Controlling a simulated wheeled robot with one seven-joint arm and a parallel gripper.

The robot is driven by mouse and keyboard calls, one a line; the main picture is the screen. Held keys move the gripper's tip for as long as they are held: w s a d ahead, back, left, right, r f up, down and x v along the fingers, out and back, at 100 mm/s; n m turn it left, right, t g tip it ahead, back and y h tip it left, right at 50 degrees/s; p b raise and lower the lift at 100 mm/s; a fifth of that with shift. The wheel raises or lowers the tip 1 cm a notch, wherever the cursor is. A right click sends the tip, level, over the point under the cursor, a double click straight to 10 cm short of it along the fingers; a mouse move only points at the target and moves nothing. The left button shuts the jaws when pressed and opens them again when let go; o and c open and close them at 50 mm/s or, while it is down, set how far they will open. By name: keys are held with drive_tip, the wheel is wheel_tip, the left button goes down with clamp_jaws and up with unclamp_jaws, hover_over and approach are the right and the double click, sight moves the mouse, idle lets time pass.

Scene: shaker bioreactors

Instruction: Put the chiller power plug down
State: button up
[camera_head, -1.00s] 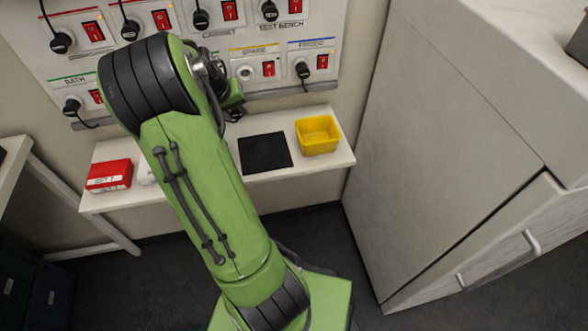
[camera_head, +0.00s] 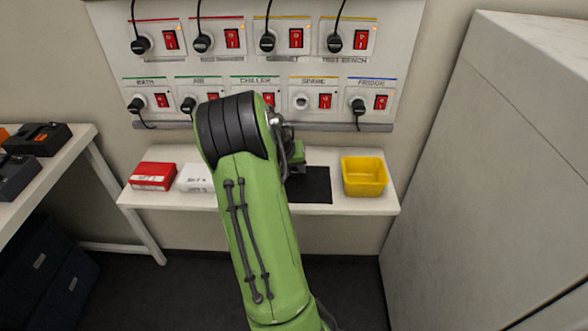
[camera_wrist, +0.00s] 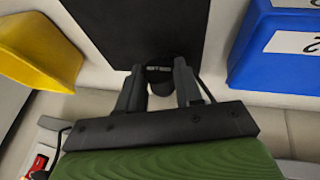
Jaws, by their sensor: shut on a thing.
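My gripper (camera_wrist: 159,72) is shut on a dark plug (camera_wrist: 158,76), which shows between the two fingers in the wrist view. The plug is dark against a black mat, so its shape and its gap to the mat are hard to tell. The black mat (camera_wrist: 112,22) lies just beyond the fingertips; it also shows on the shelf in the head view (camera_head: 314,186), partly behind my arm. A thin dark cord (camera_wrist: 206,90) runs beside the right finger. In the head view my arm hides the fingers and plug. The CHILLER socket on the wall panel is partly covered by my arm.
A yellow bin (camera_head: 364,177) stands right of the mat on the white shelf (camera_head: 345,206). A red box (camera_head: 153,176) and a white box (camera_head: 195,178) stand left. A blue box (camera_wrist: 284,45) shows in the wrist view. The socket panel (camera_head: 225,70) is behind.

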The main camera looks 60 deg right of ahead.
drive_tip(key=shift+f+b, duration=0.55)
drive_tip(key=shift+f, duration=0.1)
drive_tip(key=o, duration=1.1)
drive_tip(key=shift+c, duration=0.2)
drive_tip(key=shift+r, duration=0.15)
drive_tip(key=d+p+v, duration=0.1)
drive_tip(key=p+v, duration=0.4)
drive_tip(key=v, duration=0.8)
drive_tip(key=w+a+r+n+t+y, duration=0.1)
drive_tip(key=w+a+r+n+t, duration=0.15)
drive_tip(key=a, duration=0.65)
drive_tip(key=w+a+r+n+t+y, duration=0.15)
drive_tip(key=a+r, duration=0.25)
drive_tip(key=a, duration=0.5)
drive_tip(key=s+a+n+t+y, duration=0.1)
drive_tip(key=s+a+n, duration=0.3)
drive_tip(key=a, duration=0.5)
drive_tip(key=s+a+r+n+t+y, duration=0.1)
drive_tip(key=s+a+n+y, duration=0.1)
drive_tip(key=s+a+n, duration=0.2)
drive_tip(key=s+a, duration=0.3)
drive_tip(key=a, duration=0.3)
drive_tip(key=shift+s, duration=0.2)
